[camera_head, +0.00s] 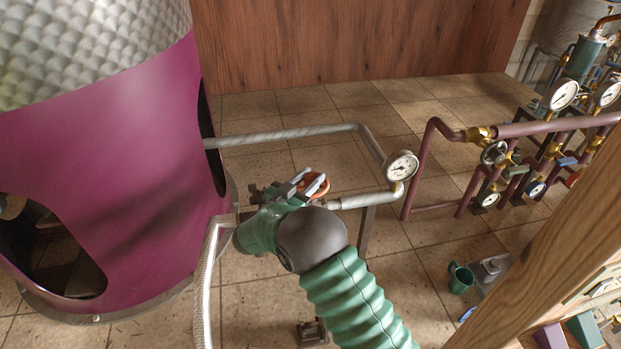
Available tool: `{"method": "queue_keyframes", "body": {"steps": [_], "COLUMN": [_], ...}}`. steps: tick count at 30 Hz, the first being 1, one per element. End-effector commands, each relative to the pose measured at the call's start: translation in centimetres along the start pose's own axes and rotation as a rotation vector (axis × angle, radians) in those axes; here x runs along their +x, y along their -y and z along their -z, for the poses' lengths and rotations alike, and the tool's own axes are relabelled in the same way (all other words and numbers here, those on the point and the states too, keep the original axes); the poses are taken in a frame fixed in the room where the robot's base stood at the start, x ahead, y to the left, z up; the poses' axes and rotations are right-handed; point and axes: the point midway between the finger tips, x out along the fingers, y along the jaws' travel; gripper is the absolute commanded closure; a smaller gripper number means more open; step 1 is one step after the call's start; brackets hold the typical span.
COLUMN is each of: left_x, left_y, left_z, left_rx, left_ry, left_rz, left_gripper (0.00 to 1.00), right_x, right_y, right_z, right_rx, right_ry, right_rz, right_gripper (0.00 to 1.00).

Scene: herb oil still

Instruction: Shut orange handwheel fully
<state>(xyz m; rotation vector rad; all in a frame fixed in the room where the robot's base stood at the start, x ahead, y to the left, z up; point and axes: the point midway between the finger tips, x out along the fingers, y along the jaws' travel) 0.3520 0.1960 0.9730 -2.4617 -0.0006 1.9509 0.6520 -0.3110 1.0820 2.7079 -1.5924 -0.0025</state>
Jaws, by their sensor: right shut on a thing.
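The orange handwheel (316,186) sits on the grey pipe run, between the magenta still and a round white gauge. My right gripper (297,180) is at the wheel's left side, with its pale fingers shut on the wheel. My green and dark grey wrist hides the valve body and the lower part of the wheel. The exact grip on the rim is too small to make out. My left gripper is not in view.
The magenta still (140,170) stands close on the left. A gauge (401,166) rises from the pipe (360,201) right of the wheel. Purple pipes (420,160) with valves run at the right. A wooden post (550,240) crosses the lower right. A green mug (460,277) is on the floor.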

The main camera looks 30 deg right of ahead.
Motion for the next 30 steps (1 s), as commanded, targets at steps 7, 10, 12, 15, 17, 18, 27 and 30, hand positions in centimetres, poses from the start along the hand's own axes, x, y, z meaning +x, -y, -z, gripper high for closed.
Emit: {"method": "queue_keyframes", "body": {"steps": [7, 10, 12, 15, 17, 18, 27, 30], "left_x": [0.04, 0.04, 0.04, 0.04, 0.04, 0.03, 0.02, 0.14], "left_y": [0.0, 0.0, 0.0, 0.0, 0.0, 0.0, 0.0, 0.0], "left_z": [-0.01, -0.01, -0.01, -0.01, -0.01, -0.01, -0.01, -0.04], "left_rx": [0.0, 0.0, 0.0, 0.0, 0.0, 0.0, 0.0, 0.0], "left_ry": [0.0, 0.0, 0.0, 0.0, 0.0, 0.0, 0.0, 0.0], "left_rz": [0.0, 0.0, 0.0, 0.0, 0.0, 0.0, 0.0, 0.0], "left_gripper": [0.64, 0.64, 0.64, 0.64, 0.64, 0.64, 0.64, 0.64], "right_x": [-0.19, -0.18, -0.18, -0.17, -0.15, -0.13, -0.09, -0.67], "right_y": [0.07, 0.06, 0.07, 0.07, 0.06, 0.05, -0.02, 0.05], "right_z": [-0.4, -0.39, -0.38, -0.37, -0.32, -0.27, -0.04, -0.06], "right_rx": [-0.003, -0.003, -0.003, -0.002, -0.002, -0.001, 0.001, 0.002], "right_ry": [0.007, 0.007, 0.007, 0.007, 0.006, 0.005, 0.001, 0.0], "right_rz": [-0.011, -0.011, -0.01, -0.01, -0.01, -0.011, -0.012, -0.011], "right_gripper": [1.0, 1.0, 1.0, 0.63, 0.55, 0.5, 0.47, 0.47]}}
